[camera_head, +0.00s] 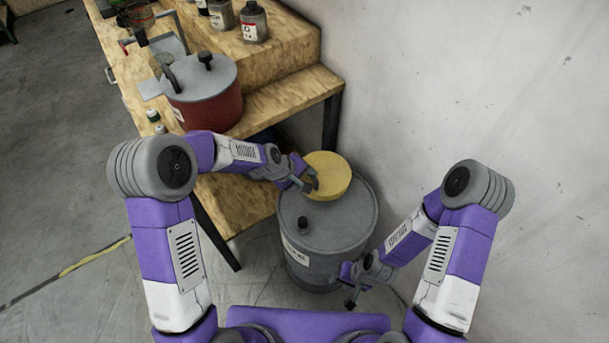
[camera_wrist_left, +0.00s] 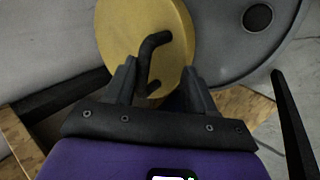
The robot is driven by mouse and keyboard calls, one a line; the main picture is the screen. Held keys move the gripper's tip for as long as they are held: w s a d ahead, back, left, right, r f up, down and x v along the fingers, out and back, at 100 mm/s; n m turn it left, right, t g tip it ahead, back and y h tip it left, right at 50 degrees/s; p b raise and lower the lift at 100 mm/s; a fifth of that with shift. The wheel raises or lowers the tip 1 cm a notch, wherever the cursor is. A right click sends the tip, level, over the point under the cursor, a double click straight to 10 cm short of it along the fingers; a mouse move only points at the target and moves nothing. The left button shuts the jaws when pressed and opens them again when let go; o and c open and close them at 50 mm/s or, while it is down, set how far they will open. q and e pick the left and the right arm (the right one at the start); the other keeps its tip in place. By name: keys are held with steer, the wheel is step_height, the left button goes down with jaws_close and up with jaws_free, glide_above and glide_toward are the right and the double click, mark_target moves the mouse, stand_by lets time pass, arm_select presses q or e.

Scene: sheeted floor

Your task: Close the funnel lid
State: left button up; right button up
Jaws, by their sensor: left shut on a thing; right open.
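The yellow round funnel lid (camera_head: 331,172) lies over the back part of the top of a grey drum (camera_head: 328,240). In the left wrist view the yellow lid (camera_wrist_left: 125,38) has a dark bent handle (camera_wrist_left: 150,58) on its face. My left gripper (camera_head: 312,184) is shut on this handle, and its fingers (camera_wrist_left: 155,85) stand on both sides of it in the wrist view. Whether the lid sits fully flat cannot be told. My right gripper (camera_head: 352,301) is open and empty, low in front of the drum's right side.
A wooden workbench (camera_head: 290,97) stands behind and left of the drum. It holds a red pot with a grey lid (camera_head: 207,92) and grey bottles (camera_head: 253,22). A wall (camera_head: 460,80) is close on the right.

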arm_select(q)
steer(key=shift+s+a+f, duration=0.2)
steer(key=shift+s+f, duration=0.1)
steer(key=shift+f, duration=0.1)
steer(key=p+v, duration=0.2)
steer(key=v, duration=0.6)
steer(key=shift+w+d+r, duration=0.2)
steer(key=shift+w+d, duration=0.05)
steer(key=shift+w, duration=0.05)
steer(key=s+a+f+m+g+p, duration=0.1)
steer(key=s+f+m, duration=0.1)
steer(key=s+f, duration=0.7)
steer(key=s+a+f+m+g+y+p, duration=0.1)
steer(key=s+a+f+m+g+p, duration=0.1)
steer(key=s+f, duration=0.7)
steer(key=s+m, duration=0.1)
steer(key=s, duration=0.3)
steer(key=shift+f+g, duration=0.3)
